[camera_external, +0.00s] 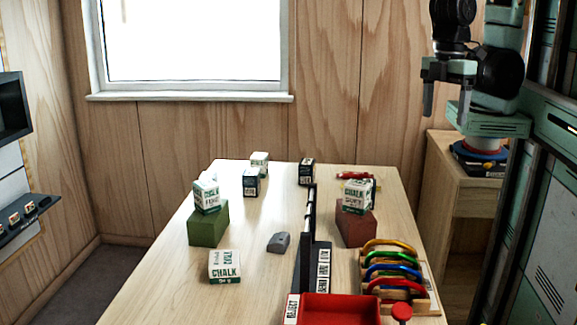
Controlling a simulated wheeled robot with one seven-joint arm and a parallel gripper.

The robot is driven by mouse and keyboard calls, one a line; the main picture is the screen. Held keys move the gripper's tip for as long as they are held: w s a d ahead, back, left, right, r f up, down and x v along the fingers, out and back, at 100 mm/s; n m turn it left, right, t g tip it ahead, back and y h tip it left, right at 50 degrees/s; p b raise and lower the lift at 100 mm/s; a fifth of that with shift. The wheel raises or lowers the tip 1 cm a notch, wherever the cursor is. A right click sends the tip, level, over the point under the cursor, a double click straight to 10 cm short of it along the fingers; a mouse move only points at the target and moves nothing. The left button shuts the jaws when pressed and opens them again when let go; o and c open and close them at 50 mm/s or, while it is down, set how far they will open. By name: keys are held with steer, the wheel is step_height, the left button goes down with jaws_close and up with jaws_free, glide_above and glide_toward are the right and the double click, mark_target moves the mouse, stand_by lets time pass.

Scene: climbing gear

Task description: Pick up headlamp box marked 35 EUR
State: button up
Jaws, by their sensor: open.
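Two small dark boxes with white label bands stand at the far part of the table; they may be headlamp boxes. One dark box (251,183) is left of centre. The other dark box (306,171) stands a little farther right. Their print is too small to read, so I cannot tell which is marked 35 EUR. My gripper (447,104) is at the upper right, high above and to the right of the table, fingers apart and pointing down. It is empty and far from both boxes.
White chalk boxes stand on a green block (208,228) and a brown block (356,231); others stand on the table (170,285). A grey lump (278,242), a black upright divider (304,255), a red tray (340,309) and a rack of coloured carabiners (395,268) occupy the middle and front.

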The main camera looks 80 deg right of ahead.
steer(key=shift+o, duration=0.7)
